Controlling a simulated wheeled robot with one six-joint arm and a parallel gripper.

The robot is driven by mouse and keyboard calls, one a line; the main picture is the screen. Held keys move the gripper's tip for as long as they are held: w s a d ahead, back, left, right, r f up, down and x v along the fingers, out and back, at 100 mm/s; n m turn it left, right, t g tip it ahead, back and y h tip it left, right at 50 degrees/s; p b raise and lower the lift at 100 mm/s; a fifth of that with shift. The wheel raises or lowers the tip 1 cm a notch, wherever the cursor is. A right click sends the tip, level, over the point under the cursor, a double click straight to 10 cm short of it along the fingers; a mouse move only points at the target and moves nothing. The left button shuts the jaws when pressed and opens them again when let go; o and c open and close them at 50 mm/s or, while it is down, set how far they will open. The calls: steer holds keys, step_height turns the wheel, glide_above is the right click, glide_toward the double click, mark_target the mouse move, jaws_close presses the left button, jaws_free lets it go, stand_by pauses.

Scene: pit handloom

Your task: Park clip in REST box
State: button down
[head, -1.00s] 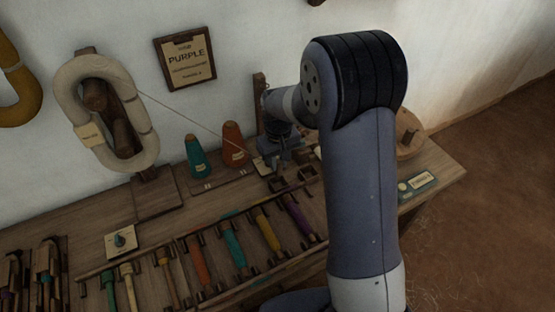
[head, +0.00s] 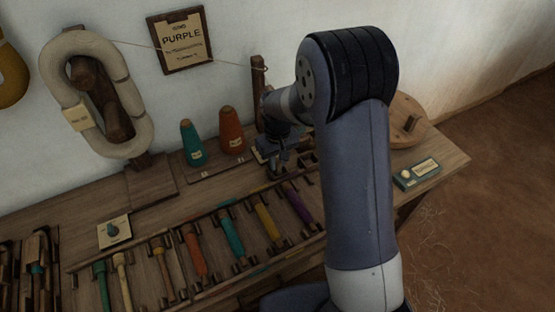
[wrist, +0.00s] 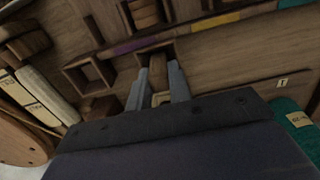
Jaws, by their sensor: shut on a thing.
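My gripper (wrist: 159,88) is shut on a small tan wooden piece (wrist: 160,97), apparently the clip, seen between the two grey fingers in the wrist view. Just past the fingertips is a small open wooden box (wrist: 172,48). A second open box (wrist: 66,75) stands left of it. No REST label is readable, so I cannot tell which box is that one. In the head view my gripper (head: 278,166) is low over the bench beside the small boxes (head: 308,160), and the clip is hidden there.
A teal cone (head: 192,146) and an orange cone (head: 231,133) stand left of my gripper. A rack of coloured bobbins (head: 232,237) lies in front. A thread runs from the white skein (head: 62,65) to a wooden post (head: 258,75). A small labelled device (head: 418,172) is at right.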

steer(key=c, duration=0.9)
jaws_free()
step_height(320, 180, up, 8)
steer(key=p, duration=0.6)
